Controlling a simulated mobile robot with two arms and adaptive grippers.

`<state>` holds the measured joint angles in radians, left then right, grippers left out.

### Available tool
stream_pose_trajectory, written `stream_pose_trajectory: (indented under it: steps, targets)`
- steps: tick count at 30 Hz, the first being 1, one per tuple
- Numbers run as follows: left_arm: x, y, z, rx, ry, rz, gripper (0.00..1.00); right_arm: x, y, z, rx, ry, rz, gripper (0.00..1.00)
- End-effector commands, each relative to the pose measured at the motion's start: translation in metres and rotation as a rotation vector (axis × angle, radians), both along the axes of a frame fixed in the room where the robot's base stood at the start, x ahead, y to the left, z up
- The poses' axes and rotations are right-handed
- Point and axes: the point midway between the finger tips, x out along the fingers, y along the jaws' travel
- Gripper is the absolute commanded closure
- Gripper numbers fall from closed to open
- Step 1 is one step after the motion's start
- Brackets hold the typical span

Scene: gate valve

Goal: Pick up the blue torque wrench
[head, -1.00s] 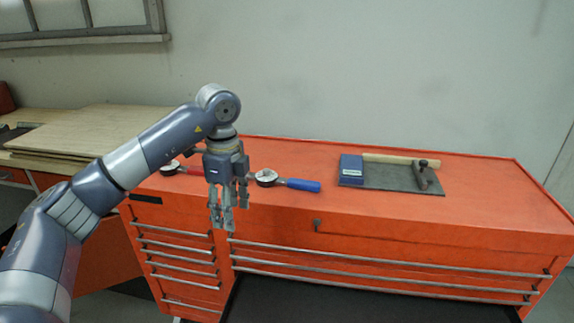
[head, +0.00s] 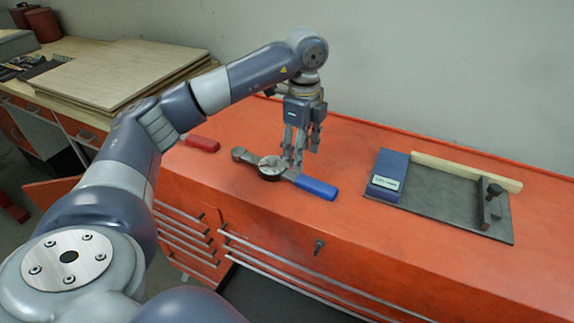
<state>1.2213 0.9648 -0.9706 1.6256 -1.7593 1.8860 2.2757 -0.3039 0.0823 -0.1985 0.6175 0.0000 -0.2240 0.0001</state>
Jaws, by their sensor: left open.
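The blue torque wrench (head: 316,187) lies on the orange cabinet top, with its blue handle to the right and its round dial and grey head to the left. My left gripper (head: 293,160) points down with its fingers open, over or just behind the wrench's shaft between dial and handle. Its fingertips partly overlap the shaft in the head view; I cannot tell whether they touch it. A red-handled tool (head: 201,143) lies further left, partly hidden by my left arm. My right gripper is not in view.
A dark tray (head: 440,207) with a blue box (head: 388,174), a wooden strip (head: 465,172) and a dark clamp-like piece (head: 490,203) sits to the right on the cabinet top (head: 350,225). A wooden bench with boards (head: 125,75) stands at the back left.

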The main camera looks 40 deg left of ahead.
Motion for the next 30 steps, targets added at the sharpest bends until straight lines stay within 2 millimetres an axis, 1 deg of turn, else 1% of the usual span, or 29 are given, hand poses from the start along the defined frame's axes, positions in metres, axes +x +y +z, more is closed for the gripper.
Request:
stream_pose_trajectory:
  steps: [3, 7, 11, 14, 15, 18, 21, 27, 29, 30]
  targets:
    - [0.000, 0.000, -0.016, 0.000, 0.002, 0.001, 0.46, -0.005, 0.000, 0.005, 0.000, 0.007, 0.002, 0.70]
    - [0.000, 0.000, -0.025, 0.000, -0.001, 0.001, 0.46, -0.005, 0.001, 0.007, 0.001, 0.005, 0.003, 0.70]
    - [0.001, -0.003, -0.036, -0.001, 0.004, 0.000, 0.46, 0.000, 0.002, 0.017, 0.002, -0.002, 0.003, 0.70]
    - [0.003, -0.007, -0.051, 0.000, 0.003, 0.000, 0.46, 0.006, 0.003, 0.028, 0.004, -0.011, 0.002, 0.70]
    - [0.003, -0.007, -0.059, -0.001, 0.004, 0.001, 0.46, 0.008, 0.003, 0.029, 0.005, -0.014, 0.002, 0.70]
    - [0.004, -0.006, -0.071, 0.000, 0.001, 0.001, 0.46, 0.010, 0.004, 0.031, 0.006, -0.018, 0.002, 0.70]
    - [0.004, -0.006, -0.077, 0.000, 0.000, 0.001, 0.46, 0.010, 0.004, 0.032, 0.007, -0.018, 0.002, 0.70]
    - [0.004, -0.007, -0.078, -0.001, -0.001, 0.001, 0.46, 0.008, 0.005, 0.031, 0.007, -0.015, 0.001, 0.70]
    - [0.004, -0.007, -0.077, -0.001, -0.001, 0.001, 0.59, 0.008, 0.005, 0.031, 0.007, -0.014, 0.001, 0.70]
    - [0.004, -0.007, -0.077, -0.001, -0.001, 0.001, 0.69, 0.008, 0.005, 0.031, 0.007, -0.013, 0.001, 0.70]
